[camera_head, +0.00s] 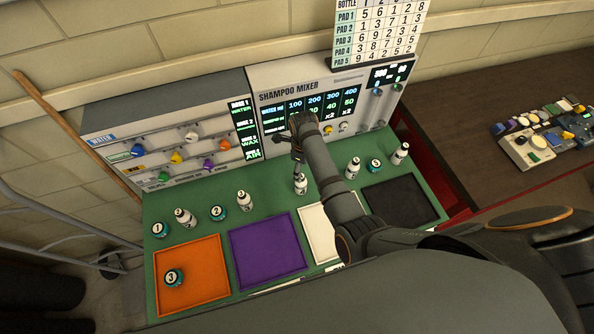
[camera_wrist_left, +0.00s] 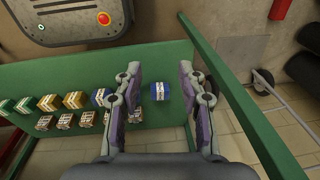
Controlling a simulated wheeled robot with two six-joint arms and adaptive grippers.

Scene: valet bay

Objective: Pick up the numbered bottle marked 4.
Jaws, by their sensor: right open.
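Several white bottles stand in a row on a green table. One (camera_head: 301,185) stands directly below my right gripper (camera_head: 299,172), which points down at its top with jaws open. I cannot read this bottle's number. Other bottles stand at the left (camera_head: 184,218), left of centre (camera_head: 244,201), right of my forearm (camera_head: 352,168) and far right (camera_head: 401,153); their marks are too small to read surely. My left gripper (camera_wrist_left: 160,85) is open, seen only in the left wrist view, over a shelf with a blue-and-white box (camera_wrist_left: 160,92) between its fingers in the picture.
Numbered teal discs 1 (camera_head: 158,230), 2 (camera_head: 217,214) and 5 (camera_head: 374,166) lie among the bottles; disc 3 (camera_head: 174,278) is on the orange pad (camera_head: 208,290). Purple (camera_head: 267,250), white (camera_head: 312,230) and black (camera_head: 400,200) pads lie in front. The shampoo mixer (camera_head: 280,80) stands behind.

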